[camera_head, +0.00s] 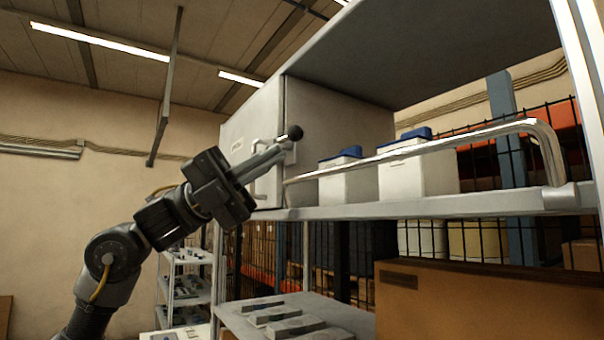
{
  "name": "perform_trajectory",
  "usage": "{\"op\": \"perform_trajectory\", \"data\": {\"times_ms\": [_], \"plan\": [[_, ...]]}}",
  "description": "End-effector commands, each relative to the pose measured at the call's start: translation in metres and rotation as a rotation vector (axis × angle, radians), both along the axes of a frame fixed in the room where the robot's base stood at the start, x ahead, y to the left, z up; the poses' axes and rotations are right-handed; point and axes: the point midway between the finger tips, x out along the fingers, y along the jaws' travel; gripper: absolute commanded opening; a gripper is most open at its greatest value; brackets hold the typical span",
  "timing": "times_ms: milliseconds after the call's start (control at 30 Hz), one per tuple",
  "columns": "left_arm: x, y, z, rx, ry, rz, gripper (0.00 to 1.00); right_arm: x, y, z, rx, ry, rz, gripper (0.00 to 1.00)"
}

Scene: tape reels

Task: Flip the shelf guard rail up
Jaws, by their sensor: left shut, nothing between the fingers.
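The shelf guard rail (430,148) is a bent chrome bar. It runs above the front edge of the white shelf (420,207), and its right end bends down to a mount on that edge. Its left end comes down near the grey cabinet side. My left gripper (284,152) is shut and empty, with its fingers pointing up and right in front of the cabinet, just above and left of the rail's left end. A black knob (295,132) shows at the fingertips; I cannot tell whether they touch it. My right gripper is out of view.
Two white bins with blue tops (415,172) stand on the shelf behind the rail. A cardboard box (470,305) and a lower shelf (330,310) with grey items are below. A shelf post (588,70) bounds the right. Open room lies left of the shelf.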

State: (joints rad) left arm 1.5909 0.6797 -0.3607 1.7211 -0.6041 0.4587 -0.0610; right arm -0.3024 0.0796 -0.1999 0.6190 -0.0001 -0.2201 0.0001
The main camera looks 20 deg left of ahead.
Motion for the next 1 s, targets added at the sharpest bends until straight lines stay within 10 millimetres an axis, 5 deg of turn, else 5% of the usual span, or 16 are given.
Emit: {"op": "perform_trajectory", "data": {"times_ms": [300, 1000], "plan": [[-0.005, 0.036, -0.002, 0.000, -0.001, 0.001, 0.00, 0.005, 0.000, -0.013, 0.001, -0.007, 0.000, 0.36], [-0.006, 0.039, -0.001, -0.001, 0.000, 0.004, 0.00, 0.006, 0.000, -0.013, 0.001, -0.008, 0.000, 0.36]]}}
